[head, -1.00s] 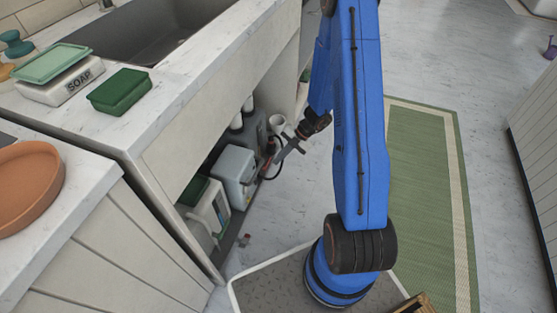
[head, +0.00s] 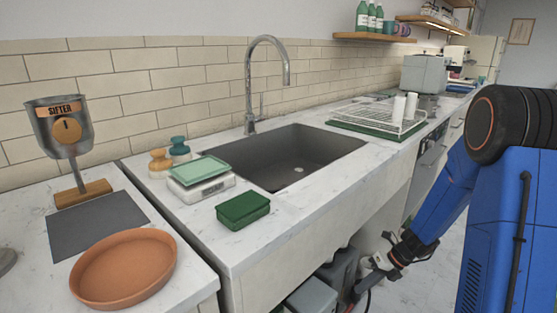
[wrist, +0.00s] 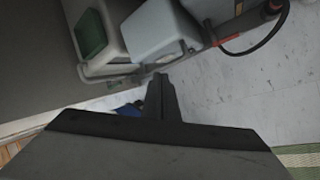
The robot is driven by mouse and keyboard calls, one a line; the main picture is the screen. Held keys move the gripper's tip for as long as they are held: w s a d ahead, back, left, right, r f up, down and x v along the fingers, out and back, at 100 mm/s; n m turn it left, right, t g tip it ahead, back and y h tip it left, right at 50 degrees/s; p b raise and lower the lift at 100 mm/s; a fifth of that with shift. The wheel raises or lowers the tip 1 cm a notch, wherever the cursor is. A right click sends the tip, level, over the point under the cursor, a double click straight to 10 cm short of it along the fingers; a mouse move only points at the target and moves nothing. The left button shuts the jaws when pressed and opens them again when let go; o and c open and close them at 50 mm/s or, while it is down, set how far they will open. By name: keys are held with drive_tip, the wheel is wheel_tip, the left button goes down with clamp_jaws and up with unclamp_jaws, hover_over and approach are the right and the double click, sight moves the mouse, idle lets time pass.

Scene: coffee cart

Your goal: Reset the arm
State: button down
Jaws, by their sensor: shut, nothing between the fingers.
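My blue arm comes in from the right of the head view, bent at a thick black joint and reaching down and left. My gripper (head: 364,286) is low beside the open space under the sink counter, close to the containers there. In the wrist view my gripper (wrist: 160,82) has its fingers together, pointing away from the camera, with nothing between them. It is below the pale containers in that picture; whether it touches them I cannot tell.
A grey-white container (head: 312,298) and a darker one (head: 341,268) stand under the counter. The wrist view shows a pale container (wrist: 160,35) and a red-and-black hose (wrist: 262,42). A sink (head: 300,160), green box (head: 243,210) and terracotta dish (head: 125,268) are above. Open floor lies right.

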drive_tip(key=s+a+r+n+t+h, duration=0.1)
drive_tip(key=s+a+r+n, duration=0.1)
drive_tip(key=s+r+n, duration=0.5)
drive_tip(key=s+a+r+n+h, duration=0.15)
drive_tip(key=s+r+n, duration=0.25)
drive_tip(key=r+n, duration=0.65)
drive_tip(key=s+d+r+n+t+h, duration=0.1)
drive_tip(key=s+d+r+n+h, duration=0.1)
drive_tip(key=s+r+n, duration=0.3)
drive_tip(key=s+d+r+n+t+h, duration=0.1)
drive_tip(key=s+r+n, duration=0.4)
drive_tip(key=s+n, duration=0.5)
drive_tip(key=shift+s+d+n+t+h, duration=0.25)
drive_tip(key=shift+d+n+t+h, duration=0.1)
drive_tip(key=shift+n+t+h, duration=0.3)
